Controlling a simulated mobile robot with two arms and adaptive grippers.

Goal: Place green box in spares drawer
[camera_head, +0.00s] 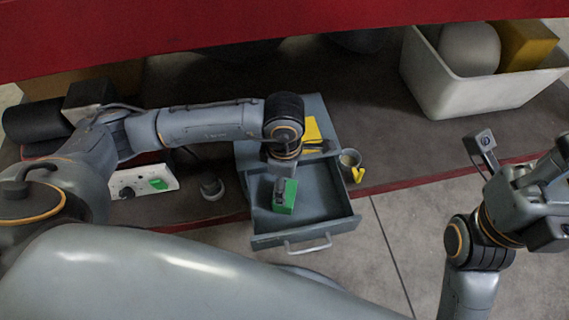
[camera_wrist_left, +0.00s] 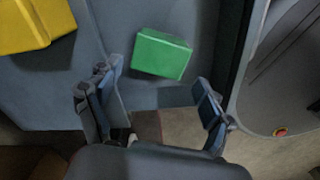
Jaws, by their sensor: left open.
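A green box (camera_head: 287,199) shows within the outline of an open grey drawer (camera_head: 305,236). It also shows in the left wrist view (camera_wrist_left: 162,54), over a grey-blue surface, just beyond my fingertips. It appears to lie on the drawer floor, with no finger touching it. My left gripper (camera_head: 280,190) points down over the drawer and partly covers the box in the head view. Its two fingers stand apart with nothing between them in the left wrist view (camera_wrist_left: 158,88). My right gripper (camera_head: 520,165) is raised at the right edge, partly cut off, away from the drawer.
A yellow item (camera_head: 312,130) is at the back of the drawer unit. A grey cup with a yellow part (camera_head: 350,160) stands right of it. A white bin (camera_head: 470,95) holds a grey and a yellow object. A white panel with a green patch (camera_head: 140,184) lies left. A red beam (camera_head: 250,25) crosses above.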

